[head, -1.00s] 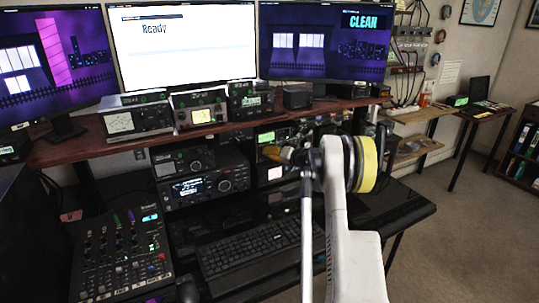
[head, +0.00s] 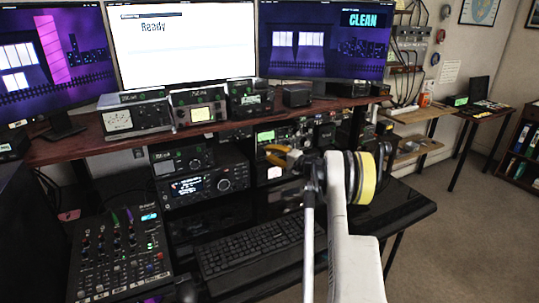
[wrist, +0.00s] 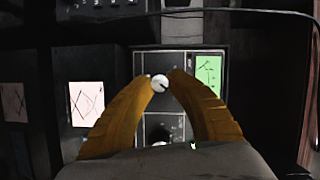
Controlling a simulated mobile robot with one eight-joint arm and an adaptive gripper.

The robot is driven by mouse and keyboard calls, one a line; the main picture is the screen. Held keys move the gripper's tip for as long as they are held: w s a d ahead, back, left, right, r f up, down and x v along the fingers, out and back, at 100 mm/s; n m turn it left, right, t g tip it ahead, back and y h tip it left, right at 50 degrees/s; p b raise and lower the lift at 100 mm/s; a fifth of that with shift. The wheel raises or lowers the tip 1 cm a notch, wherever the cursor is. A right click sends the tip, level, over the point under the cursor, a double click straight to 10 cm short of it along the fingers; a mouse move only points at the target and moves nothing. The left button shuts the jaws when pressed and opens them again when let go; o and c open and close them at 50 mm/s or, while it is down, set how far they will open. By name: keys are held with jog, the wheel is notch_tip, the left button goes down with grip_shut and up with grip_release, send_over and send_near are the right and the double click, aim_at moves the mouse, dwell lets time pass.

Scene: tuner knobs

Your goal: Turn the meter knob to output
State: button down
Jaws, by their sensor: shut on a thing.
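A small round white knob (wrist: 160,84) with a dark mark on its face sits on a grey panel (wrist: 180,63) in the wrist view. My gripper (wrist: 160,79) has its two amber fingers on either side of the knob and is shut on it. In the head view, my gripper (head: 268,154) is at the front of the radio gear under the shelf, right of the black transceiver. The knob is too small to make out there. I cannot read any label around it.
A dark knob (wrist: 158,131) is below the white knob, partly hidden by my gripper. A green display (wrist: 207,74) is to its right and a pale display (wrist: 87,103) to its left. A keyboard (head: 255,247) and mixer (head: 118,255) lie on the desk.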

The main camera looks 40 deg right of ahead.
dwell(0.4)
jog(key=c, duration=1.2)
grip_release()
jog(key=shift+s+d, duration=0.1)
jog(key=s, duration=0.4)
jog(key=s+d, duration=0.1)
jog(key=s, duration=0.6)
jog(key=shift+s+d+r, duration=0.3)
jog(key=shift+d+r, duration=0.05)
jog(key=shift+a, duration=0.1)
